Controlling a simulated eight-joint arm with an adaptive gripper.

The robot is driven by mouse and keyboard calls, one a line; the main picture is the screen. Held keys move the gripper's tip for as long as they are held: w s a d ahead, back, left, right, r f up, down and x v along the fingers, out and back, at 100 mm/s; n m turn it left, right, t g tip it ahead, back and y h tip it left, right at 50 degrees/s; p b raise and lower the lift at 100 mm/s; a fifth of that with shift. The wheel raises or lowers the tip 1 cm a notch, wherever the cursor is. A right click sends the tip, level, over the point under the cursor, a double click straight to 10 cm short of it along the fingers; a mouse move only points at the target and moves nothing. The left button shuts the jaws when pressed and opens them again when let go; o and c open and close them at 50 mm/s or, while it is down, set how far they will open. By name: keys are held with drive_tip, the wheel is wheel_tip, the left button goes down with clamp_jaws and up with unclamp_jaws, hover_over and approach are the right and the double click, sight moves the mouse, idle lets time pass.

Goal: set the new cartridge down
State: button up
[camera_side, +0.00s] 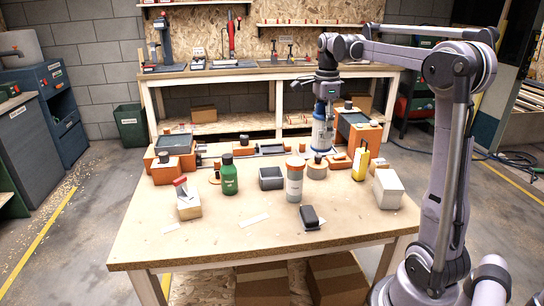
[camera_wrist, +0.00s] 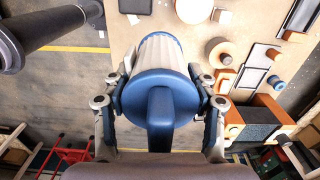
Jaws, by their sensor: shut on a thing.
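The new cartridge (camera_side: 321,131), a white and blue cylinder, hangs upright from my gripper (camera_side: 326,92) over the back right of the workbench. In the wrist view my gripper (camera_wrist: 161,108) has its two fingers on either side of the cartridge's blue cap (camera_wrist: 150,82), which has a raised blue bar. The fingers are shut on it. The cartridge's lower end is partly hidden behind a round orange piece with a black knob (camera_side: 317,169). I cannot tell whether its bottom touches the bench top.
On the workbench (camera_side: 190,236) stand a white cylinder with orange bands (camera_side: 295,182), a green bottle (camera_side: 229,178), a grey open box (camera_side: 271,179), a yellow bottle (camera_side: 360,165) and a white box (camera_side: 388,189). Orange housings stand at both back corners (camera_side: 174,160).

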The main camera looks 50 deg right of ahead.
drive_tip(key=s+d, duration=0.4)
drive_tip(key=s, duration=0.4)
drive_tip(key=s+d, duration=0.5)
drive_tip(key=s, duration=0.3)
wheel_tip(320, 180, down, 11)
drive_tip(key=shift+m, duration=0.3)
drive_tip(key=shift+w+a+f, duration=0.4)
drive_tip(key=shift+w+f, duration=1.45)
drive_tip(key=shift+w, duration=0.05)
drive_tip(key=shift+w+a+f, duration=0.45)
drive_tip(key=shift+w+f, duration=1.45)
drive_tip(key=shift+w, duration=0.05)
drive_tip(key=shift+w+a+f, duration=0.4)
drive_tip(key=shift+w+f, duration=1.45)
drive_tip(key=shift+w, duration=0.05)
drive_tip(key=shift+f, duration=0.1)
drive_tip(key=o, duration=1.3)
drive_tip(key=shift+c, duration=0.2)
